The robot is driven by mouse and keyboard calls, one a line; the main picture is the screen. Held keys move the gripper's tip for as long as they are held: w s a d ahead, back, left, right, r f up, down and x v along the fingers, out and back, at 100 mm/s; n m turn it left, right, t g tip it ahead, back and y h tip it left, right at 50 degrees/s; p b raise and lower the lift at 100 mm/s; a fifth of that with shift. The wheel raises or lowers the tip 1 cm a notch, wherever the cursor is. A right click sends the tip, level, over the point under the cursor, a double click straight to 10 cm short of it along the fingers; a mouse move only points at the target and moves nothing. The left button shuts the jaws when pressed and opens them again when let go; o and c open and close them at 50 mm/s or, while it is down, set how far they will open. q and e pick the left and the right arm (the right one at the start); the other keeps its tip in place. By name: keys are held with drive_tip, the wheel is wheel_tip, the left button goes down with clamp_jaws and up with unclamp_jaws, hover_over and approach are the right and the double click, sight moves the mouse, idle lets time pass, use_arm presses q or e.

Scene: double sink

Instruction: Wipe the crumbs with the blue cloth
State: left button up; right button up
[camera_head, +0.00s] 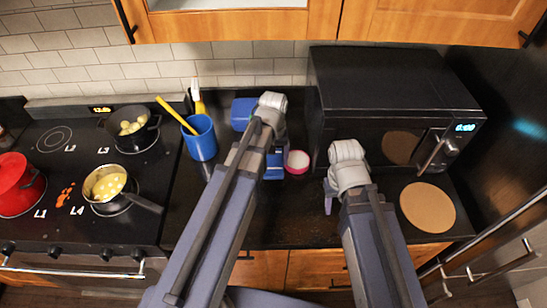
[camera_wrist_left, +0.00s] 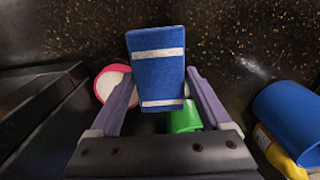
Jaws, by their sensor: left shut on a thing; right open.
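The blue cloth (camera_wrist_left: 157,65) has white stripes and sits between the purple fingers of my left gripper (camera_wrist_left: 160,95), which is shut on it. In the head view a blue part of the cloth (camera_head: 274,172) shows beside my left arm, over the dark counter; most of it and the left fingers are hidden. Orange-red crumbs (camera_head: 65,194) lie on the black stovetop, well to the left of both grippers. My right gripper (camera_head: 329,196) is open, over the counter in front of the microwave, with its fingers partly hidden by my wrist.
A blue utensil cup (camera_head: 200,138) stands between stove and cloth. Two pots (camera_head: 129,124) (camera_head: 108,185) with food and a red pot (camera_head: 18,187) stand on the stove. A pink-rimmed bowl (camera_head: 298,161) is beside the cloth. A microwave (camera_head: 390,110) and a round board (camera_head: 428,207) are right.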

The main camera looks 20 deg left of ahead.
use_arm(q)
wheel_tip(320, 180, up, 3)
drive_tip(key=p, duration=0.3)
drive_tip(key=shift+r, duration=0.1)
idle(0.5)
